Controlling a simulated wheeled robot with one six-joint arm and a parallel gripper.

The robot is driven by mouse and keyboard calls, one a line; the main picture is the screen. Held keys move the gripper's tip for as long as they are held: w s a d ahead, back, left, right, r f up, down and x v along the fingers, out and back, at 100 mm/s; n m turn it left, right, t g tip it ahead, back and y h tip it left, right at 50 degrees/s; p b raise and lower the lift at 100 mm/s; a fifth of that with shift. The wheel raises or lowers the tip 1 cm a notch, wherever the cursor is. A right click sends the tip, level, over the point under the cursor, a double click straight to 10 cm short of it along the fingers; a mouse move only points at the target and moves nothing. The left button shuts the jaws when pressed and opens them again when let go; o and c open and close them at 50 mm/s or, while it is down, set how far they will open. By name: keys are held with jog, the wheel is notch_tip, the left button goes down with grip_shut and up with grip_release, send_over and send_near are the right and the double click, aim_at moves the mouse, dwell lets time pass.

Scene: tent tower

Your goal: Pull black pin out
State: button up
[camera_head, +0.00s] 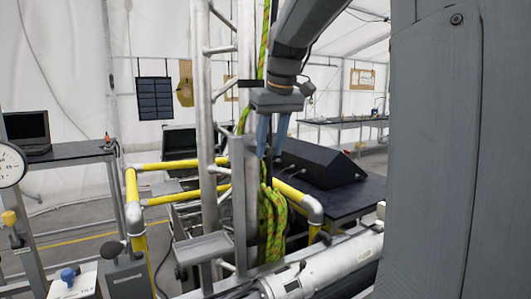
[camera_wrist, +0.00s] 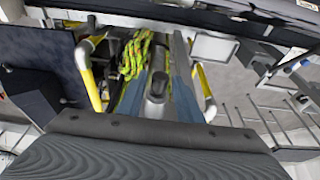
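My gripper (camera_head: 270,154) points down beside the upright metal post in the head view, with its two blue-grey fingers apart. In the wrist view the fingers lie left and right of the picture's middle (camera_wrist: 160,78), with a gap between them. A dark rounded knob (camera_wrist: 157,86) shows in that gap; it may be the black pin, but I cannot tell for sure. No black pin can be made out in the head view, where the fingertips and rope cover that part of the post. I see nothing clearly held.
A green and orange rope (camera_head: 272,215) hangs in a bundle just below my fingertips. Yellow rails (camera_head: 175,165) surround the post. A small metal shelf (camera_head: 203,247) and a white cylinder (camera_head: 325,272) are below. A black sloped box (camera_head: 318,165) stands behind.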

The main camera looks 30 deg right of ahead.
grip_shut()
jog(key=s, duration=0.6)
jog(key=shift+s+d+p, duration=0.15)
jog(key=shift+p, duration=0.25)
dwell(1.0)
dwell(0.4)
